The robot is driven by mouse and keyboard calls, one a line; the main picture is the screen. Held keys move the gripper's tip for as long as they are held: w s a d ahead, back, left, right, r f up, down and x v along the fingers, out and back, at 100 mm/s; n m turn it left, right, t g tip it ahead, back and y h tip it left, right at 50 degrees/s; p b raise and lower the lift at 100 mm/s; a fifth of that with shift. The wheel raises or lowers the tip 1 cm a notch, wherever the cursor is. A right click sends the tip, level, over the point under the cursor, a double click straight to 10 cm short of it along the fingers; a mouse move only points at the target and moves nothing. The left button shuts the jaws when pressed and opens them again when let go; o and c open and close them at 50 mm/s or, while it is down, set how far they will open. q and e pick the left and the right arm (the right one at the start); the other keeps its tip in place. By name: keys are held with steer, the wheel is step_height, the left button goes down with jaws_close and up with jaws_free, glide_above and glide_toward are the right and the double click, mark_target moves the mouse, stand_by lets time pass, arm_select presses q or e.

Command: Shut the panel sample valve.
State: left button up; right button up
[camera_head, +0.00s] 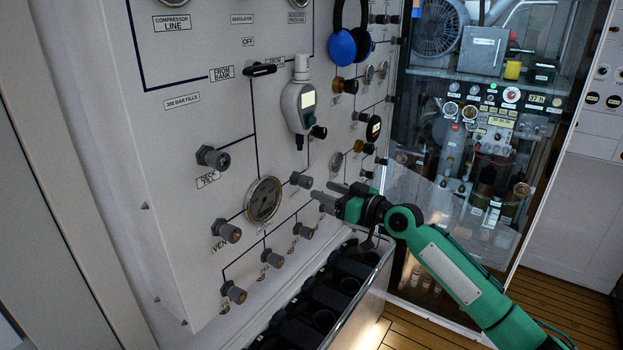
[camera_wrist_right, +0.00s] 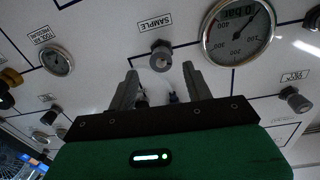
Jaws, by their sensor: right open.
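The panel sample valve (camera_wrist_right: 161,57) is a small grey knob beside the label SAMPLE in the right wrist view. It also shows in the head view (camera_head: 301,180), to the right of the large round gauge. My right gripper (camera_head: 324,191) is open and empty, its fingers pointing at the panel just right of the valve. In the right wrist view the two fingertips (camera_wrist_right: 160,72) lie either side of the knob's line, with the knob just beyond them. A gap to the knob seems to remain, but its depth is hard to judge. My left gripper is not in view.
The large gauge (camera_head: 263,200) sits beside the valve. Other knobs (camera_head: 226,231) line the panel below. A grey-green handheld device (camera_head: 299,103) and blue ear defenders (camera_head: 342,47) hang above.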

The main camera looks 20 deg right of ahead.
mark_target(310, 185)
steer(key=p+x, duration=0.1)
steer(key=x, duration=0.3)
steer(key=shift+a+r, duration=0.1)
steer(key=shift+r, duration=0.05)
steer(key=shift+w+a, duration=0.3)
steer(key=shift+w, duration=0.2)
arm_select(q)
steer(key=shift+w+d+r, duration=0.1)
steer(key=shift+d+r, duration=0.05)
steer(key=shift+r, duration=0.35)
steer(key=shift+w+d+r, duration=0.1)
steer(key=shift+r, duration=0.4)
arm_select(e)
steer(key=c, duration=1)
steer(key=shift+o, duration=0.2)
